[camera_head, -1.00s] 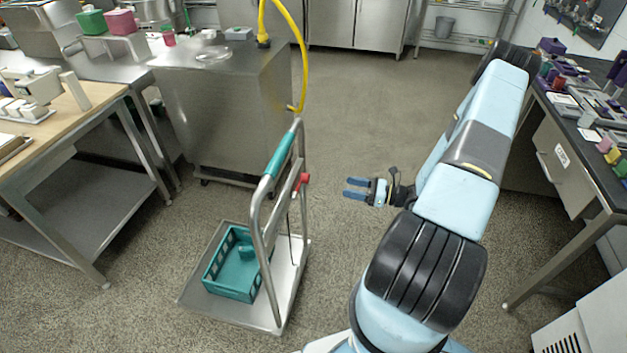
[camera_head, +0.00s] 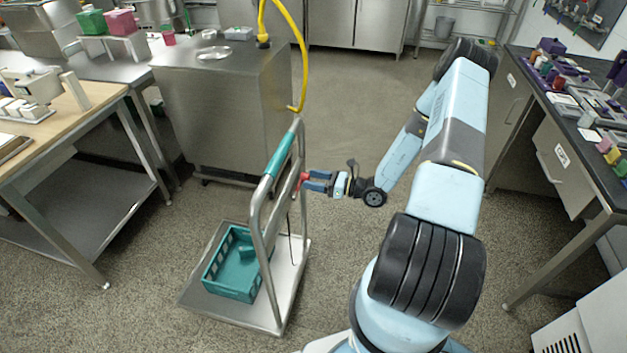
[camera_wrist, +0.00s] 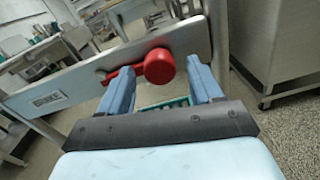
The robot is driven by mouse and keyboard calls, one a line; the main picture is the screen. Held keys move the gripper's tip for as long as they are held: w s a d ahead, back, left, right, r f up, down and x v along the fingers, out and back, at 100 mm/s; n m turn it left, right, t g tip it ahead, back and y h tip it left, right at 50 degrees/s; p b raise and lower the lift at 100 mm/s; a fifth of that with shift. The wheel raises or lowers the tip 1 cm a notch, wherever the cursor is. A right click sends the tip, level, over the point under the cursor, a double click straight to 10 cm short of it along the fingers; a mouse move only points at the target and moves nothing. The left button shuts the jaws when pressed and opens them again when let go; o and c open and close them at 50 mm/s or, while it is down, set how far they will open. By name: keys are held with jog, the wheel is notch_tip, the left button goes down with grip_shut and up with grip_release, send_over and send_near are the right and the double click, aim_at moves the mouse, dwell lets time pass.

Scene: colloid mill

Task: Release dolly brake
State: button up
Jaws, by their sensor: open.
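The dolly (camera_head: 253,229) has a grey frame with a teal grip (camera_head: 279,156) and a flat metal deck. Its brake is a red lever with a round red knob (camera_wrist: 159,66), mounted on a metal crossbar (camera_wrist: 90,76) with a small label plate. In the head view the red part (camera_head: 302,181) is mostly hidden by my fingers. My gripper (camera_head: 310,181) is open at the dolly's right side, its blue fingers pointing left at the knob. In the wrist view the knob shows just ahead of and between my fingertips (camera_wrist: 160,75); whether they touch it is unclear.
A teal basket (camera_head: 234,266) sits on the dolly deck. A metal cabinet (camera_head: 228,120) with a yellow hose (camera_head: 297,50) stands behind it. A wooden-topped table (camera_head: 70,120) is at left and a dark bench (camera_head: 570,130) at right.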

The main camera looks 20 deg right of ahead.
jog(key=shift+w+a, duration=0.1)
jog(key=shift+a, duration=0.15)
jog(key=shift+c, duration=0.5)
grip_shut()
